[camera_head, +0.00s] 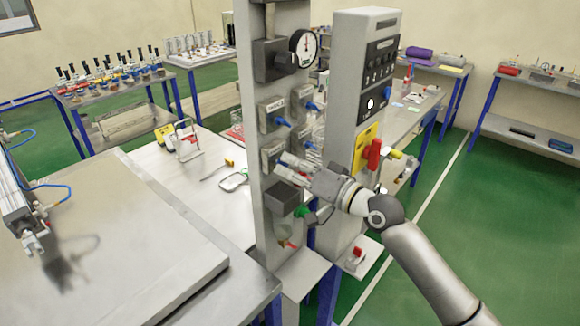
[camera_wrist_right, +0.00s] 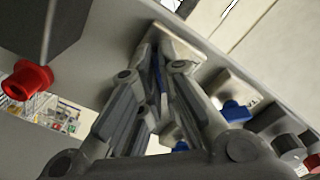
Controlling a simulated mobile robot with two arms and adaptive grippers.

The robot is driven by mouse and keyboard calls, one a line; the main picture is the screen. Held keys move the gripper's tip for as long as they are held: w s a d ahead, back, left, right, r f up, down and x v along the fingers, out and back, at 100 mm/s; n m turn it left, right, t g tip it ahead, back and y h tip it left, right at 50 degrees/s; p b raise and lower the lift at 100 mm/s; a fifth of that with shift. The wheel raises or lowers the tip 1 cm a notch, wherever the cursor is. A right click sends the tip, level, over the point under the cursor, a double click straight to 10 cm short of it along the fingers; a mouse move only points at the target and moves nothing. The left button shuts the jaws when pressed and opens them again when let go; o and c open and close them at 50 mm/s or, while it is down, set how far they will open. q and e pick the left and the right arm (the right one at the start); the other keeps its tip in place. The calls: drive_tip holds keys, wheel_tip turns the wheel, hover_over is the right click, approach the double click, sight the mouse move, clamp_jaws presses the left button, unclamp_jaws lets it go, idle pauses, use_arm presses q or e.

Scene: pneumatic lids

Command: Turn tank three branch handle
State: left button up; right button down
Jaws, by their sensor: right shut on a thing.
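A grey upright panel (camera_head: 262,215) carries several small valve blocks with blue handles. My right gripper (camera_head: 284,164) reaches in from the right to the lower left valve block (camera_head: 270,153). In the right wrist view, my right gripper (camera_wrist_right: 158,62) is closed around a blue handle (camera_wrist_right: 157,72), mostly hidden between its fingers. The blue handle above it (camera_head: 283,122) and another to the right (camera_head: 312,106) are free. The handle's exact angle cannot be told, and the label by the gripped handle is not readable. My left gripper is not in view.
A gauge (camera_head: 304,47) sits above the valves, and a green handle (camera_head: 302,211) is just below my gripper. A grey control cabinet (camera_head: 353,60) with a red handle (camera_head: 374,154) stands close on the right. A metal table (camera_head: 120,250) fills the left front.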

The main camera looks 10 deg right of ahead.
drive_tip(key=c, duration=1.6)
unclamp_jaws()
drive_tip(key=shift+c, duration=0.2)
drive_tip(key=v, duration=1.2)
